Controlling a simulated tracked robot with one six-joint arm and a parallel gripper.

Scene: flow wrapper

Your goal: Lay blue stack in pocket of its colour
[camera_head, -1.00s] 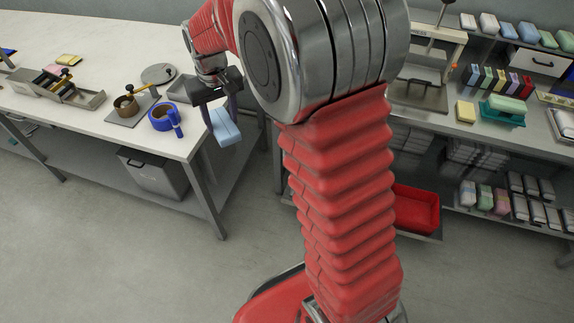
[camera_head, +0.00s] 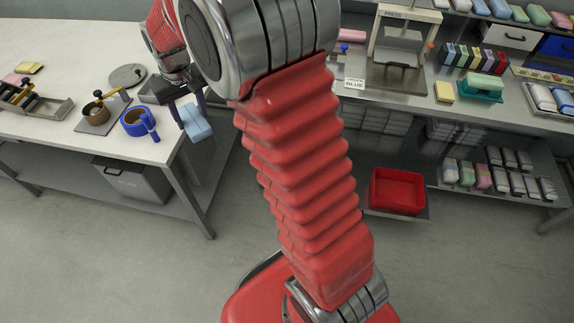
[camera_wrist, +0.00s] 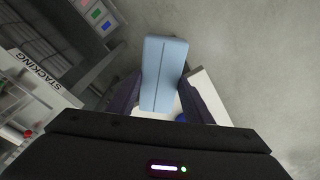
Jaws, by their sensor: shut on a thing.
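My gripper (camera_head: 190,110) is shut on a light blue stack (camera_head: 197,126), held in the air just off the right end of the left white table. In the wrist view the stack (camera_wrist: 164,70) is a long pale blue block between the two dark fingers, its far end sticking out past them over the floor. A small sign reading BLUE (camera_head: 354,83) stands on the right-hand bench. In the wrist view, small red, green and blue squares (camera_wrist: 107,26) show at upper left. I cannot tell which pocket is the blue one.
The left table (camera_head: 50,50) holds a blue tape roll (camera_head: 134,122) and a dispenser. The right bench holds a press (camera_head: 398,60), a striped row of coloured blocks (camera_head: 474,57) and a teal tray (camera_head: 480,88). A red bin (camera_head: 397,192) sits below. The floor between is clear.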

